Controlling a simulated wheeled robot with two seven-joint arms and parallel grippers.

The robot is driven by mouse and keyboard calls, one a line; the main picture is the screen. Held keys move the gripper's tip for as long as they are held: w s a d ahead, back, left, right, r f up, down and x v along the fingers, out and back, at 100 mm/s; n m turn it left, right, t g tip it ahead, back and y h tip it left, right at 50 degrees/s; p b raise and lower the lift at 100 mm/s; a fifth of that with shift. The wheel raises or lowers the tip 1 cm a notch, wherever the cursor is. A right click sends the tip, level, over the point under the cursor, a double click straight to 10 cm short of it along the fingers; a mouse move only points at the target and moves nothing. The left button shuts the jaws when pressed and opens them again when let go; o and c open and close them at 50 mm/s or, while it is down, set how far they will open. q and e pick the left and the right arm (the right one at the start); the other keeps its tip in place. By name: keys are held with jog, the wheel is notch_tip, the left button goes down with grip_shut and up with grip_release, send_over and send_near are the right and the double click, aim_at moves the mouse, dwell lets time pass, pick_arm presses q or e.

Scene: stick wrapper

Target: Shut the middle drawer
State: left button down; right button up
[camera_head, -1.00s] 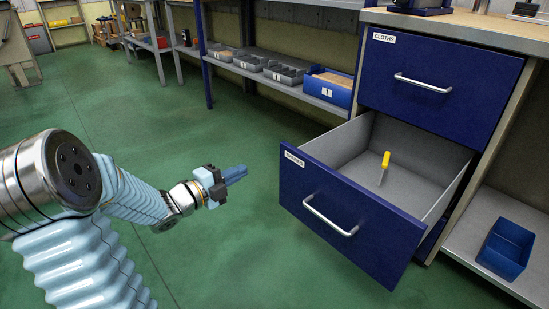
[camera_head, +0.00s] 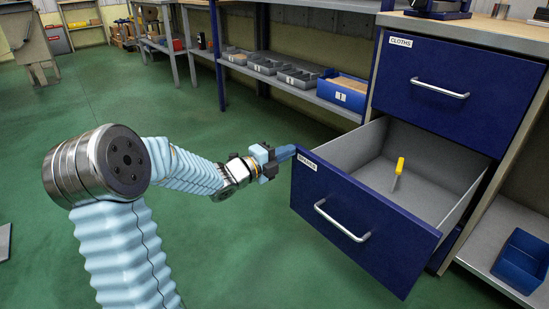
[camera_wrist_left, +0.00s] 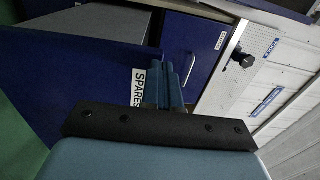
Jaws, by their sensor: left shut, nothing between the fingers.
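The middle drawer (camera_head: 362,223) is a blue-fronted drawer with a grey inside and a silver bar handle (camera_head: 341,221). It stands pulled far out of the cabinet. A yellow-handled tool (camera_head: 399,169) lies inside it. My left gripper (camera_head: 286,153) is shut and empty, with its fingertips at the upper left corner of the drawer front, beside its label. In the left wrist view the fingers (camera_wrist_left: 171,84) are next to the SPARES label (camera_wrist_left: 139,87) on the drawer front. I cannot tell whether they touch it. My right gripper does not show.
Above is a shut blue drawer (camera_head: 455,85) labelled CLOTHS. A blue bin (camera_head: 521,260) sits on a low shelf at the right. A shelf with grey bins (camera_head: 299,77) stands behind. The green floor (camera_head: 240,245) left of the drawer is clear.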

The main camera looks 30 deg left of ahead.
pick_arm(q)
jog(key=shift+w+d, duration=0.1)
jog(key=shift+w, duration=0.15)
